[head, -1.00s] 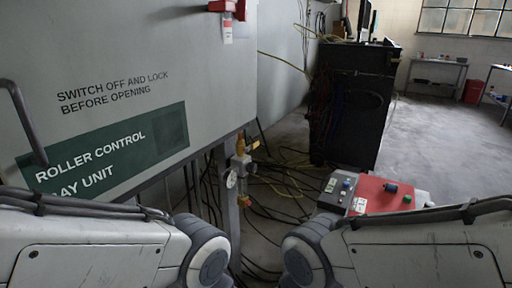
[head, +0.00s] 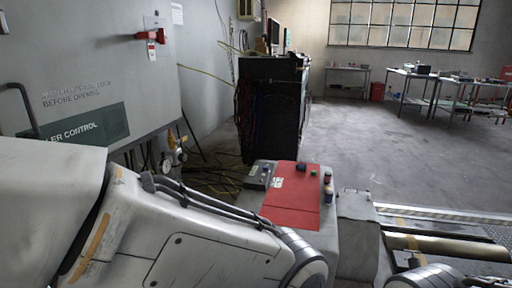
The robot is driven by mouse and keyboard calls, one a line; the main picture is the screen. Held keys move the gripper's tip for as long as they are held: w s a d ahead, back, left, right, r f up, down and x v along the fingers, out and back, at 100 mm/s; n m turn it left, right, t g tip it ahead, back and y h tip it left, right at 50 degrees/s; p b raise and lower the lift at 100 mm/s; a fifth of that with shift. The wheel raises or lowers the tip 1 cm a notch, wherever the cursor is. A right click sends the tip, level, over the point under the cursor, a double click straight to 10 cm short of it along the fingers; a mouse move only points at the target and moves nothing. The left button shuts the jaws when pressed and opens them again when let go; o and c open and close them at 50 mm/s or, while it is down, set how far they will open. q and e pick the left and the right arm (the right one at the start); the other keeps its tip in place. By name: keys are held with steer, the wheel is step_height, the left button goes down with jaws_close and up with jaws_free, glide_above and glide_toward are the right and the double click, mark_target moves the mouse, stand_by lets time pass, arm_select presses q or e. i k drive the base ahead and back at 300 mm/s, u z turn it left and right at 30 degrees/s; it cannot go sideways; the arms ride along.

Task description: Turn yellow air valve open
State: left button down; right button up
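The air valve assembly stands low on a post below the grey cabinet, left of centre in the head view. Its small yellow handle (head: 184,140) shows beside brass-coloured fittings, and a round white gauge (head: 166,167) sits just below. The handle is too small here to tell its exact angle. My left arm crosses the lower left of the view, in front of and below the valve. Only a rounded part of my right arm shows at the bottom right. Neither gripper is in view.
The grey cabinet (head: 85,60) with a red switch handle (head: 152,37) fills the left. A red-topped control console (head: 292,207) stands right of the valve. A black rack (head: 270,110) and loose cables are behind. Rollers (head: 445,246) lie at lower right. Open floor extends beyond.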

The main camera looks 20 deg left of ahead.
mark_target(182, 139)
steer(key=k, duration=0.3)
steer(key=z, duration=0.65)
steer(key=i, duration=1.25)
steer(key=u, duration=1.4)
steer(key=i, duration=0.9)
steer(key=u, duration=1)
